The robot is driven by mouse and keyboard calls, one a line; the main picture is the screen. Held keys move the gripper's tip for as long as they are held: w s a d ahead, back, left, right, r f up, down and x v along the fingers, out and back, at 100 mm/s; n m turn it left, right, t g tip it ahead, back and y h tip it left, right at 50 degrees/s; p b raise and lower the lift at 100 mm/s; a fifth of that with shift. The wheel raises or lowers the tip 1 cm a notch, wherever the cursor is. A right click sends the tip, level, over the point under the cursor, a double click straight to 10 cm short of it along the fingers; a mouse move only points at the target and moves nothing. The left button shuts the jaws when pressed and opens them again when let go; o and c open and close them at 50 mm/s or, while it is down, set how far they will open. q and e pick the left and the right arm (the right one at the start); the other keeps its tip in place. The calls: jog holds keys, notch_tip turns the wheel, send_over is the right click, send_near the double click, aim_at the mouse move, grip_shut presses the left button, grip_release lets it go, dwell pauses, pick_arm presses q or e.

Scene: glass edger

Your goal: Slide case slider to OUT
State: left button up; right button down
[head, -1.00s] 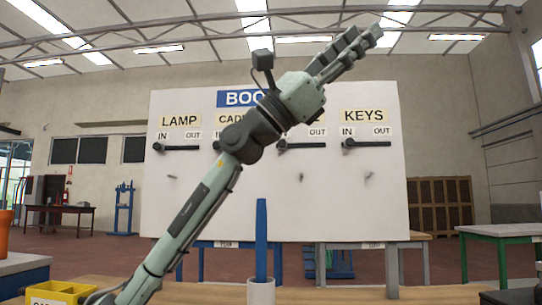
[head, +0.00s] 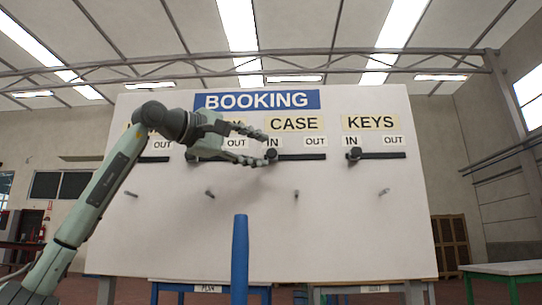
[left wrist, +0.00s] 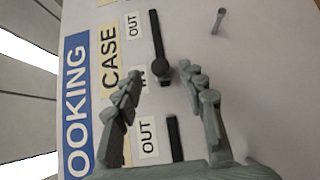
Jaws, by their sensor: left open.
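The white booking board (head: 330,230) stands ahead with a row of sliders. The case slider (head: 271,155) is a dark round knob at the left end of its black track, under IN, below the yellow CASE label (head: 294,123). In the left wrist view the case knob (left wrist: 162,71) lies just beyond and between the fingertips. My left gripper (head: 267,147) is open, with its fingertips close to the case knob; I cannot tell whether they touch it. The wrist view shows the spread fingers (left wrist: 168,82) with nothing between them. My right gripper is not in view.
The keys slider (head: 356,153) sits at its IN end on the right. Small pegs (head: 296,195) stick out of the board below the tracks. A blue upright post (head: 240,260) stands in front of the board. A green table (head: 500,268) is at the right.

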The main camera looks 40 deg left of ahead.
aim_at(269, 152)
pick_arm(q)
jog(key=x, duration=0.4)
jog(key=shift+w+d, duration=0.1)
jog(key=shift+w, duration=0.3)
jog(key=shift+c, duration=0.3)
grip_shut()
